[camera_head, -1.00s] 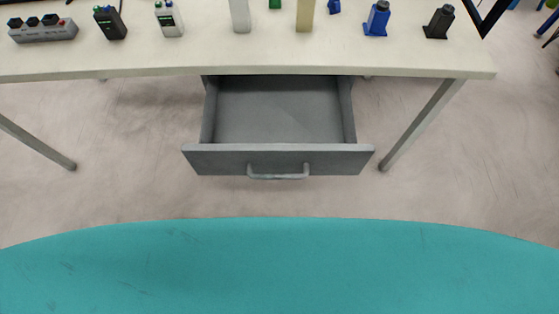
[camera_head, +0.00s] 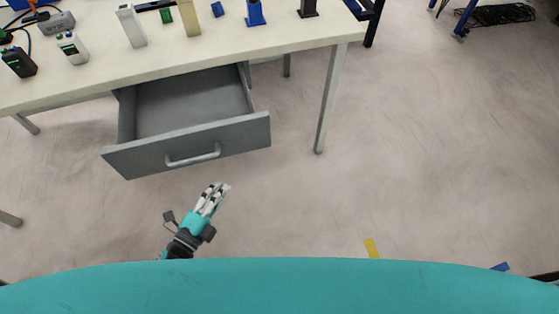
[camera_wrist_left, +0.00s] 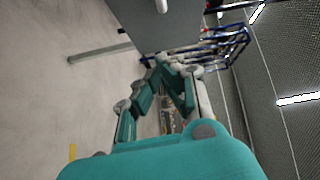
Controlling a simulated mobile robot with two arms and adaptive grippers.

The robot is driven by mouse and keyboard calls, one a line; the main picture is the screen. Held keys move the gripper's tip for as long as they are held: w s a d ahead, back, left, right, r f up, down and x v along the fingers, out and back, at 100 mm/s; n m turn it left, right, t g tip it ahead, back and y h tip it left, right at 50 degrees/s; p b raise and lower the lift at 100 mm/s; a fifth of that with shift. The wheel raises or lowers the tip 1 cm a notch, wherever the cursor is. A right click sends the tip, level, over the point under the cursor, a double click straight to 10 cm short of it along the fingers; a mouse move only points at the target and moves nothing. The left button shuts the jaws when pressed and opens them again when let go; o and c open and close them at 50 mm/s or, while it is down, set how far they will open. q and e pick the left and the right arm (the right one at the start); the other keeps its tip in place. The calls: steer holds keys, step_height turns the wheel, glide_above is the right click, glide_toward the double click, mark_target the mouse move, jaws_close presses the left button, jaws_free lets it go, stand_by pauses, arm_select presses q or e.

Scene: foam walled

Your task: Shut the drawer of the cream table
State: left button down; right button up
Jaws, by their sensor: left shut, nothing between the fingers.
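The cream table (camera_head: 300,36) stands across the top of the head view. Its grey drawer (camera_head: 195,145) is pulled well out below the tabletop, and it is empty as far as I see. A bar handle (camera_head: 193,156) is on its front. My left gripper (camera_head: 220,188) is shut and empty, in front of the drawer and apart from it in the head view, below and slightly right of the handle. In the left wrist view the grey drawer front (camera_wrist_left: 165,25) fills the upper middle, beyond the left gripper (camera_wrist_left: 167,62). My right gripper is not in view.
On the tabletop stand a white block (camera_head: 131,26), a tan block (camera_head: 189,18), a blue bottle (camera_head: 255,13), a black bottle (camera_head: 308,9) and several small devices. A table leg (camera_head: 330,100) stands right of the drawer. The floor to the right is mostly clear.

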arm_select(q)
step_height(320, 180, up, 2)
steer(key=d+m+h, duration=0.1)
steer(key=d+m, duration=0.1)
steer(key=p, duration=0.1)
glide_toward(250, 134)
steer(key=d+x, duration=0.1)
steer(key=x, duration=0.4)
steer(key=shift+a, duration=0.35)
steer(key=shift+n, duration=0.3)
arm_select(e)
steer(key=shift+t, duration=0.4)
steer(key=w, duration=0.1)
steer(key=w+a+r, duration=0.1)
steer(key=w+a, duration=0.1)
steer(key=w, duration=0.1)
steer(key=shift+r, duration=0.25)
arm_select(q)
steer(key=shift+w, duration=0.15)
